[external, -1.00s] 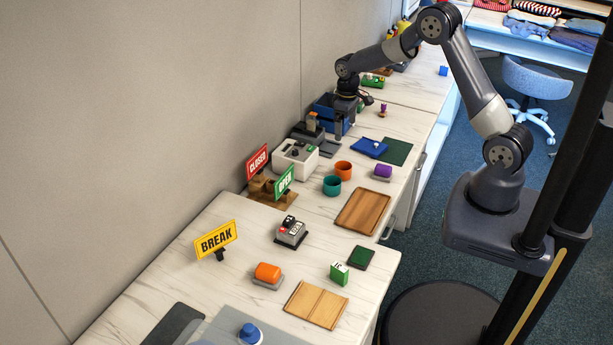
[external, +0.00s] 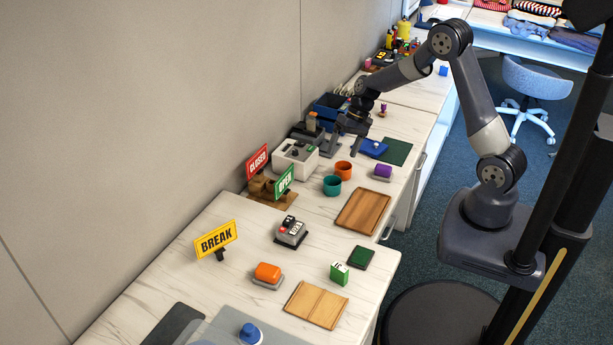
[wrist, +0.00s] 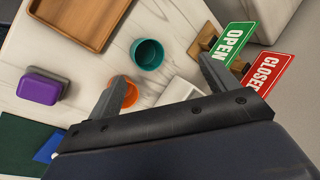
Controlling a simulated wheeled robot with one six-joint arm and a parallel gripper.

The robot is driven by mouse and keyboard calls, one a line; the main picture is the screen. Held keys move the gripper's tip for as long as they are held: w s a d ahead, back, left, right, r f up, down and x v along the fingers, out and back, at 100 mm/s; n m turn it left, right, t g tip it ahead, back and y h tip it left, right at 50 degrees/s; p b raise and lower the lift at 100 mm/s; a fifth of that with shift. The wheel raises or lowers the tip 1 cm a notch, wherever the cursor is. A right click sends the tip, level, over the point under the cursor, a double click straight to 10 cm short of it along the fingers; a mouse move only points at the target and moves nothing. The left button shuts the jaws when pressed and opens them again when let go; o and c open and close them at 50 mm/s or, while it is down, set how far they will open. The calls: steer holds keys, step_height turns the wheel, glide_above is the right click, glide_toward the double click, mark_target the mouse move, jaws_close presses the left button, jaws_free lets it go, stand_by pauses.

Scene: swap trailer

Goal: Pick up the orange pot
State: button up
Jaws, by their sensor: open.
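The orange pot (external: 343,170) stands upright on the marble-look counter, touching or very close to a teal pot (external: 332,185) on its front left. In the wrist view the orange pot (wrist: 130,92) is partly hidden behind my left finger, and the teal pot (wrist: 147,54) shows whole above it. My gripper (external: 343,145) is open and empty, above the counter and a little behind the orange pot. In the wrist view my gripper (wrist: 160,80) has its fingers wide apart.
A white box device (external: 295,157) and the OPEN and CLOSED signs (external: 257,161) stand to the left. A purple block on a grey base (external: 383,172) is close on the right. A wooden tray (external: 363,211) lies in front. A blue tray (external: 373,147) lies behind.

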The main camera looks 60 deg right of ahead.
steer(key=f+m+t+b, duration=0.1)
steer(key=m+t+b, duration=0.1)
steer(key=m, duration=0.1)
steer(key=a+f+m+t+y+b, duration=0.1)
steer(key=m+t+b, duration=0.1)
steer(key=m+b, duration=0.1)
steer(key=a+f+m+t+y+b, duration=0.1)
steer(key=f+m+b, duration=0.1)
steer(key=m, duration=0.3)
steer(key=shift+s+t+b, duration=0.2)
steer(key=shift+t+b, duration=0.2)
steer(key=shift+b, duration=0.15)
steer(key=s+d+f+m+t+h+b, duration=0.1)
steer(key=d+f+m+t+h+b, duration=0.1)
steer(key=m, duration=0.4)
steer(key=s+d+f+m+t+h+b, duration=0.2)
steer(key=d+m+b, duration=0.2)
steer(key=m+b, duration=0.1)
steer(key=s+d+f+m+t+h+b, duration=0.1)
steer(key=s+d+f+m+h+b, duration=0.1)
steer(key=m, duration=0.5)
steer(key=shift+s+d+f+t+h+b, duration=0.15)
steer(key=shift+d+f+t+h+b, duration=0.2)
steer(key=shift+d+b, duration=0.3)
steer(key=x, duration=1)
steer(key=shift+w+a+f, duration=0.1)
steer(key=shift+w+f, duration=0.1)
steer(key=shift+w, duration=0.1)
steer(key=c, duration=1.1)
